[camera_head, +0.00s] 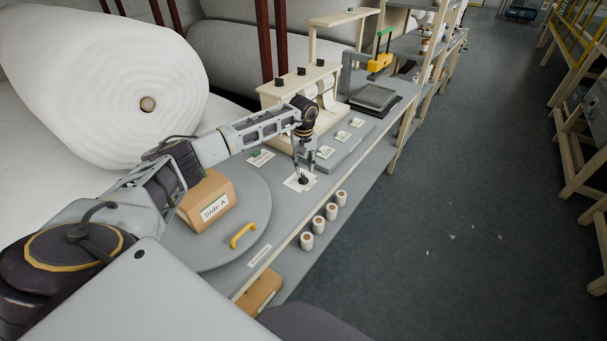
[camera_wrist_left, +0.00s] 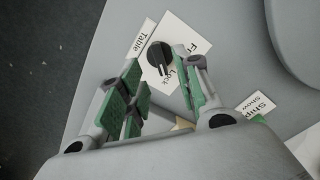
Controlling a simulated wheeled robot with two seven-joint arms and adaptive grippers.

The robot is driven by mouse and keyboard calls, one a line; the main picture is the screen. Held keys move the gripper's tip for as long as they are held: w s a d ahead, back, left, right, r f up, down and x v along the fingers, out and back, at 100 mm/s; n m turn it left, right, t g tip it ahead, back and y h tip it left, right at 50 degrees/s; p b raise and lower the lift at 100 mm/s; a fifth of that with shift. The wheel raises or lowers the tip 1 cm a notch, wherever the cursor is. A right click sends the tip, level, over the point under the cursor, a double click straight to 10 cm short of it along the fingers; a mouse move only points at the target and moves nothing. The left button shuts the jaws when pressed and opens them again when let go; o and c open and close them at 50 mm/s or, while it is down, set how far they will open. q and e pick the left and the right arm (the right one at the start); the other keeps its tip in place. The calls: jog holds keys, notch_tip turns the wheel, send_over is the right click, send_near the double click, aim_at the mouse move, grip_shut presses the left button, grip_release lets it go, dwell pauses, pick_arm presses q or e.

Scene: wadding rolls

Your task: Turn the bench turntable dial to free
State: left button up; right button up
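The dial (camera_head: 303,180) is a small black knob on a white card on the grey bench. A pale mark on the knob appears to point towards "Lock". My left gripper (camera_head: 304,164) is just above the dial, pointing down; its green-padded fingers (camera_wrist_left: 158,78) are apart with nothing between them. Contact with the knob cannot be told. The round grey turntable (camera_head: 258,203) is left of the dial. My right gripper is not in view.
A carton marked "Side A" (camera_head: 207,199) sits on the turntable, which has a yellow handle (camera_head: 242,235). A raised grey panel (camera_head: 345,146) with cards lies behind the dial. Open floor is at right.

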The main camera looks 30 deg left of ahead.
aim_at(303, 176)
pick_arm(q)
jog(key=shift+f+p, duration=0.3)
jog(key=shift+f, duration=2.25)
grip_shut()
